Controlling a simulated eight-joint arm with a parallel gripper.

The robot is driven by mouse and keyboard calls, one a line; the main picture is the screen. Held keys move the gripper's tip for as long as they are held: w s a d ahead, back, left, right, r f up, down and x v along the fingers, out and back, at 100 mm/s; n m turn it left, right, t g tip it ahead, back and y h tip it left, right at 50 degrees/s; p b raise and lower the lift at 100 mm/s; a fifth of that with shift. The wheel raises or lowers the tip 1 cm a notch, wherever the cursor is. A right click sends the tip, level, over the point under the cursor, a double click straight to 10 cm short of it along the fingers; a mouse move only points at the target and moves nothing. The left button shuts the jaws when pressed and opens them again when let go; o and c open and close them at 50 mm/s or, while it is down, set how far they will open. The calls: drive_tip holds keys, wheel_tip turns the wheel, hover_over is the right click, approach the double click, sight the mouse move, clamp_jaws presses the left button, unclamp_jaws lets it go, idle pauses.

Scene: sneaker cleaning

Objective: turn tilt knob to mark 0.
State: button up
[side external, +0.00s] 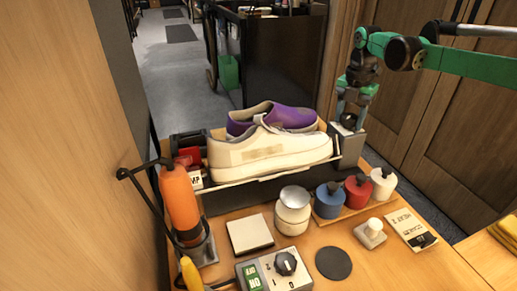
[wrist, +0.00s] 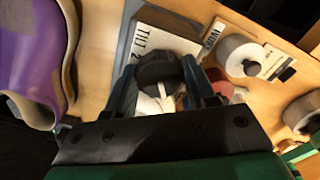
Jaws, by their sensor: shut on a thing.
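The tilt knob (wrist: 158,70) is black with a white pointer line that points down in the wrist view. It sits against a pale plate (wrist: 140,45) with dark lettering that seems to read TILT and a 2; part of the plate is hidden. My gripper (wrist: 160,82) is shut on the knob, one finger on each side. In the side external view my gripper (side external: 348,122) is at the right end of the shoe stand (side external: 270,184), and the knob is hidden there.
A control box (side external: 272,272) with another black knob is at the front. An orange bottle (side external: 180,203) stands at left. A dark disc (side external: 333,263) lies on the table.

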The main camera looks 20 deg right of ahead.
drive_tip(key=o, duration=1)
